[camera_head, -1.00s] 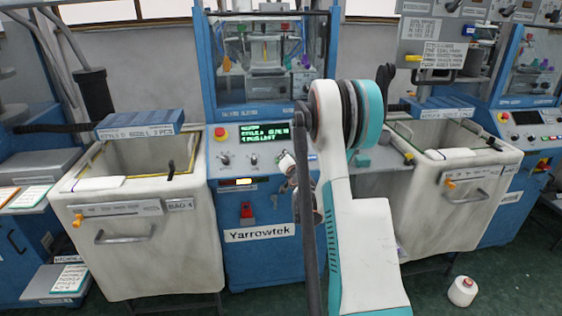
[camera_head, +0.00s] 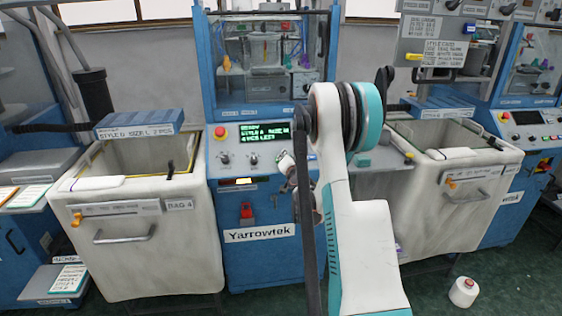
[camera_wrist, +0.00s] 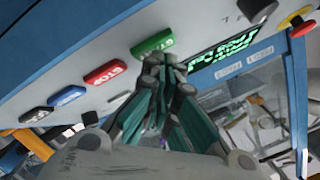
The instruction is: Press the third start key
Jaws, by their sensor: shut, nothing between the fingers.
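In the head view my arm hides the gripper and most of this part of the panel.
A lit green screen (camera_head: 264,134) is on the blue machine (camera_head: 262,262), with a red stop button (camera_head: 220,132) beside it. White bins stand left (camera_head: 135,245) and right (camera_head: 445,215) of the machine. A yarn cone (camera_head: 463,292) lies on the floor at right.

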